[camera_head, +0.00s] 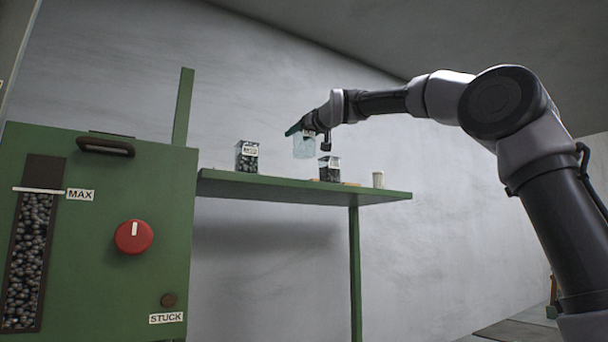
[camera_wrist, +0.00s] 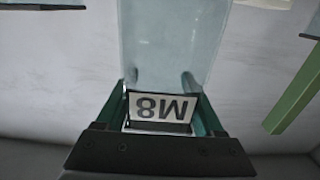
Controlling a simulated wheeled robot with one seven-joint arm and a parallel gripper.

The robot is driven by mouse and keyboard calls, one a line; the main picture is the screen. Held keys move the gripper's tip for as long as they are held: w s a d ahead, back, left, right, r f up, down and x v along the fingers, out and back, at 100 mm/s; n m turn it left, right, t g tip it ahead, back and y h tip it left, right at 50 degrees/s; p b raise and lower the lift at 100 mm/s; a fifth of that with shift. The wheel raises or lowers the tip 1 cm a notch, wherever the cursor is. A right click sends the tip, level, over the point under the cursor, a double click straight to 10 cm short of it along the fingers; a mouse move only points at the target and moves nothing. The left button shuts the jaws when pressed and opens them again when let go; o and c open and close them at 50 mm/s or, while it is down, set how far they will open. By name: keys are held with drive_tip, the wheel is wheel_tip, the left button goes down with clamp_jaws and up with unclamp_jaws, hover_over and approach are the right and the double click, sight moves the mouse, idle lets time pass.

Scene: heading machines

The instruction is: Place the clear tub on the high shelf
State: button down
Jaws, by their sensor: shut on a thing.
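The clear tub (camera_head: 304,147) is in my gripper (camera_head: 303,129), above the green high shelf (camera_head: 300,189). In the head view it hangs below the fingers, between two filled tubs, and looks empty. I cannot tell exactly how far its base is from the shelf. In the wrist view the clear tub (camera_wrist: 175,45) fills the upper middle, with a white M8 label (camera_wrist: 160,107) upside down between the green fingers. My gripper (camera_wrist: 165,105) is shut on the tub's rim end.
A filled tub (camera_head: 247,157) stands on the shelf to the left and another (camera_head: 329,169) to the right. A pale cup (camera_head: 378,180) stands near the right end. A green machine (camera_head: 95,235) with a red knob (camera_head: 134,237) is at left.

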sight(300, 158)
wheel_tip(300, 158, down, 8)
drive_tip(key=shift+r, duration=0.1)
idle(0.4)
unclamp_jaws()
